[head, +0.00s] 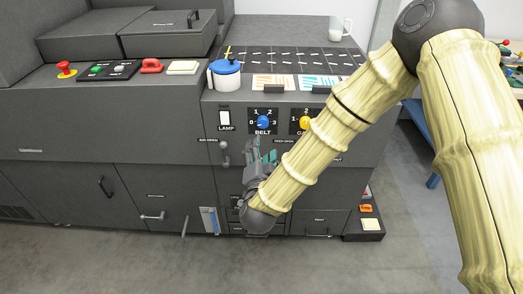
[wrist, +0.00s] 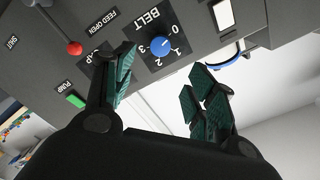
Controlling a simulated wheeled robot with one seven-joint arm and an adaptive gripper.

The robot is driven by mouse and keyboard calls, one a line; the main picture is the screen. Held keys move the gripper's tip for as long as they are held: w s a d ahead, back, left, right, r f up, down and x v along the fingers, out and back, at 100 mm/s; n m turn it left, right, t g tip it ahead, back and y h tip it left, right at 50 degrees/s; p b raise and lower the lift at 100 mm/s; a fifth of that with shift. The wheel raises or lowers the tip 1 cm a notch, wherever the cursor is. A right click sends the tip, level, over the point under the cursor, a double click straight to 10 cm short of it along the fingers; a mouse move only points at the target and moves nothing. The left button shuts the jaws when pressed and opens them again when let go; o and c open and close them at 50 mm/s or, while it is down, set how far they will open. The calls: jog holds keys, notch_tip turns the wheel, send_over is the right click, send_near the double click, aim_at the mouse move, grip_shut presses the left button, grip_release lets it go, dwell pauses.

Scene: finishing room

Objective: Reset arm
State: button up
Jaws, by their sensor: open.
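My gripper (head: 262,160) is in front of the dark machine's front panel, just below the blue BELT knob (head: 263,122). My arm reaches down to it from the upper right, bent at the elbow. In the wrist view my gripper (wrist: 160,80) has its two dark green-padded fingers apart with nothing between them. The blue BELT knob (wrist: 160,46) shows beyond the fingertips, apart from them as far as I can see. The lower ends of the fingers are partly hidden in the head view.
The panel also has a white LAMP switch (head: 224,118), a yellow knob (head: 305,121) and a grey lever (head: 224,152). A white pot with a blue lid (head: 226,76) and a white mug (head: 340,30) stand on top. Grey floor (head: 110,245) is clear in front.

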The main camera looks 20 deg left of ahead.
jog(key=s+d+f+n+g+h+p, duration=0.15)
jog(key=s+d+f+g, duration=0.3)
jog(key=d+f, duration=0.65)
jog(key=s+d+f+n+g, duration=0.35)
jog(key=s+d+f, duration=0.25)
jog(key=d+f, duration=0.45)
jog(key=s+d+f+g+h, duration=0.1)
jog(key=s+d+f+g, duration=0.2)
jog(key=s+d, duration=0.3)
jog(key=s+d+f+g+h, duration=0.1)
jog(key=s+d+f+g, duration=0.2)
jog(key=s+d, duration=0.4)
jog(key=s+d+f+n+g+h+p, duration=0.1)
jog(key=s+d+f+g, duration=0.2)
jog(key=s+d, duration=0.4)
jog(key=s+f, duration=0.1)
jog(key=s, duration=0.4)
jog(key=shift+s+d+f, duration=0.25)
jog(key=shift+s, duration=0.1)
